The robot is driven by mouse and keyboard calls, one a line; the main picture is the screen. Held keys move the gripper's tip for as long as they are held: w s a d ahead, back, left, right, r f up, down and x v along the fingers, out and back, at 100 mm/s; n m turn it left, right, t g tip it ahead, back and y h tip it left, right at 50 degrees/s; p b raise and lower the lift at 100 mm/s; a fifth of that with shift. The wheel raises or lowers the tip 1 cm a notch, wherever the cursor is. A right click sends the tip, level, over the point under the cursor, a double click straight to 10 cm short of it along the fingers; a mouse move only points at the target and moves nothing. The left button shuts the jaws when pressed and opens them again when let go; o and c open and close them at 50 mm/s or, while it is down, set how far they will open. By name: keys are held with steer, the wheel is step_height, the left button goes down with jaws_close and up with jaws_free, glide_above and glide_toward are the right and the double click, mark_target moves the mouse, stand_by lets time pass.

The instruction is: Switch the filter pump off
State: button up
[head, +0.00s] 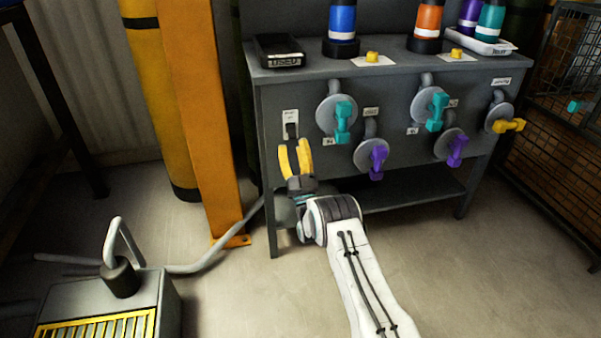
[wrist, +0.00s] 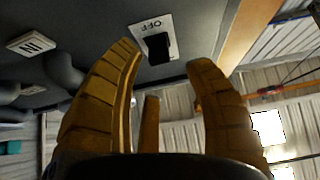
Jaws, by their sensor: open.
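A small switch with a white plate (head: 290,117) and a black lever (head: 292,131) is on the left end of the grey panel front. My gripper (head: 294,145) is open and empty, just below and in front of the switch. In the wrist view the lever shows between the two yellow fingertips of my gripper (wrist: 165,54). I cannot tell whether a finger touches it.
Valves with teal (head: 342,122), purple (head: 376,160) and yellow (head: 507,126) handles cover the panel to the right. An orange post (head: 200,110) stands to the left. A grey box with a yellow grille (head: 98,328) and a grey hose (head: 215,255) are at lower left.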

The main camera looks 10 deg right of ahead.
steer(key=v, duration=0.8)
stand_by(0.4)
